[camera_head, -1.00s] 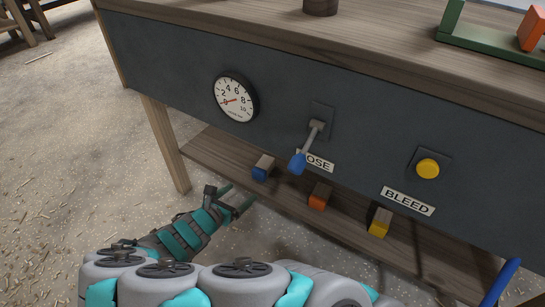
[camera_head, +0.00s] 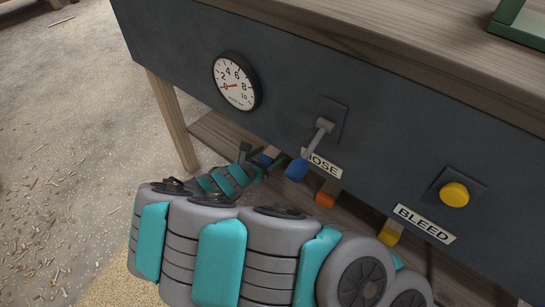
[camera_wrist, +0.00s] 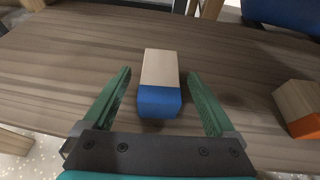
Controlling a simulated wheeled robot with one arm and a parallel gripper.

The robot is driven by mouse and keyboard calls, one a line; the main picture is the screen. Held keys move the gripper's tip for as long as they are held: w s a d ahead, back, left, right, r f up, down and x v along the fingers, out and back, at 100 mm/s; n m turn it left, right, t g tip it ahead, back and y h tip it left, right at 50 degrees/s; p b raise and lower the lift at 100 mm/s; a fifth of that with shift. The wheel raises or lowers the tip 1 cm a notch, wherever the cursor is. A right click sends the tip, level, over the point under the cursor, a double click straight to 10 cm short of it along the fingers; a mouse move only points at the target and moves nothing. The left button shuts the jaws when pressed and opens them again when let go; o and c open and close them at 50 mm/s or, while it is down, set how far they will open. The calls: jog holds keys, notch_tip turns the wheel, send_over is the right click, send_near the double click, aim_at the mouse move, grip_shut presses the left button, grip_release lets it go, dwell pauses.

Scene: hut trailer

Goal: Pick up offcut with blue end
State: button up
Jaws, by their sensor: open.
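The offcut with the blue end (camera_wrist: 160,75) lies on the low wooden shelf (camera_wrist: 60,55) in the wrist view, its blue end facing me. My gripper (camera_wrist: 160,95) is open, with one green finger on each side of the offcut and a gap on both sides.
An orange-ended offcut (camera_wrist: 299,108) lies to the right on the shelf. A yellow-ended offcut (camera_head: 391,233) lies further right. A bench leg (camera_head: 172,120) stands left.

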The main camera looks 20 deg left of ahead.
jog(key=shift+x, duration=1.05)
jog(key=shift+c, duration=0.3)
grip_shut()
